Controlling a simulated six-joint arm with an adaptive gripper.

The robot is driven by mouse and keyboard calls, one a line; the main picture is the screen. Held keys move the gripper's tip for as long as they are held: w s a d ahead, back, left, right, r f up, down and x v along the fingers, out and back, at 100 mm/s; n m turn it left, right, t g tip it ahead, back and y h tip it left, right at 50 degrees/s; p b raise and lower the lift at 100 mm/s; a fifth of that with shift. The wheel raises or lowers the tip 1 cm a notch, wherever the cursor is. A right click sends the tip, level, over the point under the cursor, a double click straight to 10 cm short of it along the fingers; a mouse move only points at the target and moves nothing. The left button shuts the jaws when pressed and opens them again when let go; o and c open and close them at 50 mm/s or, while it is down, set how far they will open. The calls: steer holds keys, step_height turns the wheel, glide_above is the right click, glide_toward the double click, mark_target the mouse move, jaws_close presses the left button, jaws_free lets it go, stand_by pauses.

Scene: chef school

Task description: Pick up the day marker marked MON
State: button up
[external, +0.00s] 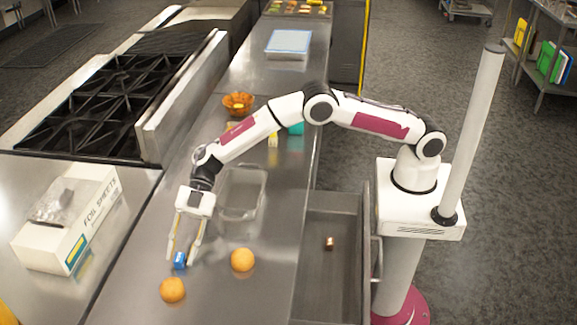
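My gripper (180,259) points down over the steel counter at the lower left of the external view. Its two fingers are spread apart. A small blue block (179,261) sits low between the fingertips, with a gap showing at the left finger; whether the right finger touches it I cannot tell. No lettering can be read on the blue block, so I cannot tell whether it is the MON marker. A small yellow block (273,139) and a teal item (296,129), partly hidden by my arm, stand farther back on the counter.
Two oranges (242,260) (173,290) lie close to the gripper. A clear glass dish (225,212) is behind it, and an amber bowl (238,111) farther back. A foil sheets box (48,243) is at left. An open drawer (313,285) holds a small brown item (329,243).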

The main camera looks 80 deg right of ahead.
mark_target(182, 253)
steer(key=c, duration=0.8)
steer(key=shift+r, duration=5)
